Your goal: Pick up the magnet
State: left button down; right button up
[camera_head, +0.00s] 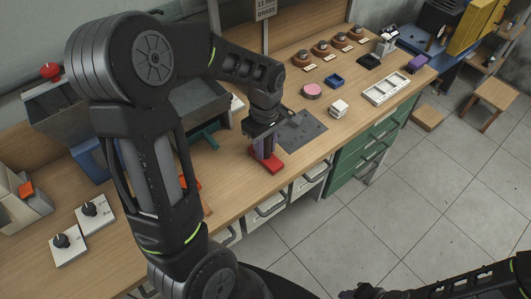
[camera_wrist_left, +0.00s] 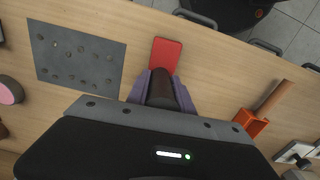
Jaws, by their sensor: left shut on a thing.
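The magnet seems to be the red flat block (camera_head: 277,167) with a dark upright cylinder, near the bench's front edge. In the left wrist view its red part (camera_wrist_left: 166,52) shows beyond the dark cylinder (camera_wrist_left: 161,88). My left gripper (camera_head: 265,148) points down over it, its purple-grey fingers closed on the cylinder from both sides. The fingers hide part of the cylinder. The red part looks at or very near the bench top; I cannot tell if there is a gap. My right arm shows dark at the lower right, its gripper unclear.
A dark grey plate (camera_head: 302,130) with small bits on it lies just beyond the magnet. A pink-topped round item (camera_head: 311,90), a white block (camera_head: 338,108) and a white tray (camera_head: 386,88) stand further right.

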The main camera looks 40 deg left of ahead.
pick_arm(q)
jog(key=shift+r, duration=0.1)
dwell(0.3)
jog(key=shift+w+r, duration=0.1)
jog(key=shift+r, duration=0.4)
notch_tip(320, 180, up, 9)
jog(key=shift+b, duration=0.6)
jog(key=w+d+f+m, duration=0.2)
jog(key=w+d+m, duration=0.8)
jog(key=m, duration=0.5)
jog(key=shift+w+d, duration=0.35)
jog(key=shift+d, duration=0.8)
